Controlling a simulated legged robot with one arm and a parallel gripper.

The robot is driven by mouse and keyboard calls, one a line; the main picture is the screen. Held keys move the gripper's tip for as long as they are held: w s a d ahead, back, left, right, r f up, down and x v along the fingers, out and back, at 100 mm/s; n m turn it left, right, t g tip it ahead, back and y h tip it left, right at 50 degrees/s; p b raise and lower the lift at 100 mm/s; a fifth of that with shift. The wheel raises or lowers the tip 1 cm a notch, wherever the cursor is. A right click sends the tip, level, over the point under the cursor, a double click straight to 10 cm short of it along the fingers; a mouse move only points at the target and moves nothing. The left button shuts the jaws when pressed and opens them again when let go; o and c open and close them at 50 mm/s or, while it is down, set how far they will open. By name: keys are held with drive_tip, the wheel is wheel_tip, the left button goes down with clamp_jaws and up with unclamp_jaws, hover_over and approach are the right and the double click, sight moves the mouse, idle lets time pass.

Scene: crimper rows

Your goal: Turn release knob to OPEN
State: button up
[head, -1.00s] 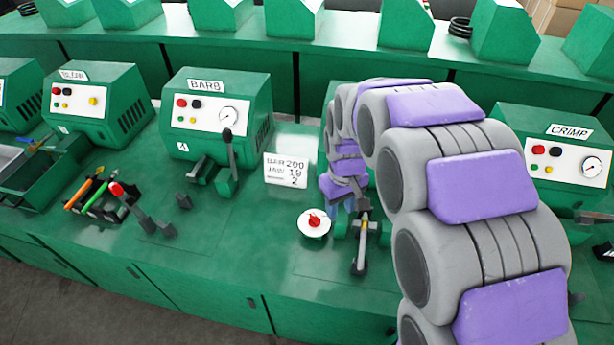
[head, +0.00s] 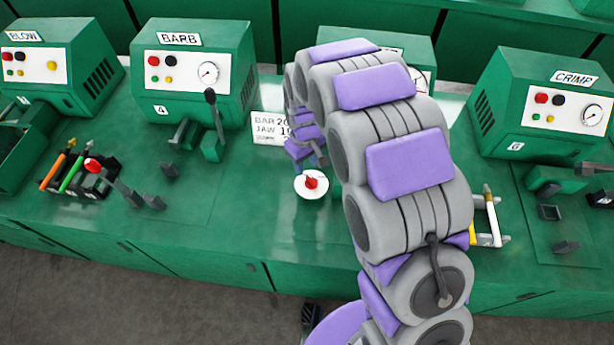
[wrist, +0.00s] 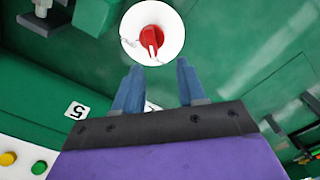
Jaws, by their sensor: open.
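The release knob (head: 311,183) is red and sits on a round white dial (head: 301,192) on the green bench, in front of my arm. In the wrist view the red knob (wrist: 151,41) shows at the top middle, with a white pointer mark on its lower part. The dial's lettering is too small to read. My gripper (wrist: 158,72) has two blue fingers spread apart with nothing between them. The fingertips lie just below the dial in the wrist view, apart from the knob. In the head view my arm hides most of the gripper.
A green BARB machine (head: 195,75) with a lever stands left, and a CRIMP machine (head: 545,105) right. A white sign (head: 270,127) stands behind the dial, partly hidden. A tray of coloured tools (head: 75,175) lies at left.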

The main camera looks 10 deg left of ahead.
sight(312, 178)
drive_tip(key=f, duration=0.3)
drive_tip(key=shift+d+f+b, duration=0.2)
drive_tip(key=shift+d+b, duration=0.1)
drive_tip(key=shift+d, duration=0.05)
drive_tip(key=d+f, duration=0.2)
drive_tip(key=shift+d+f, duration=0.2)
drive_tip(key=shift+d, duration=0.1)
drive_tip(key=shift+f, duration=0.2)
drive_tip(key=shift+a+f, duration=0.15)
drive_tip(key=shift+a, duration=0.55)
drive_tip(key=shift+a+f, duration=0.1)
drive_tip(key=shift+a, duration=0.6)
drive_tip(key=shift+c, duration=0.2)
drive_tip(key=shift+d+r, duration=0.2)
drive_tip(key=shift+d, duration=0.85)
drive_tip(key=c, duration=0.6)
drive_tip(key=shift+s+a, duration=0.1)
clamp_jaws()
drive_tip(key=shift+a, duration=0.3)
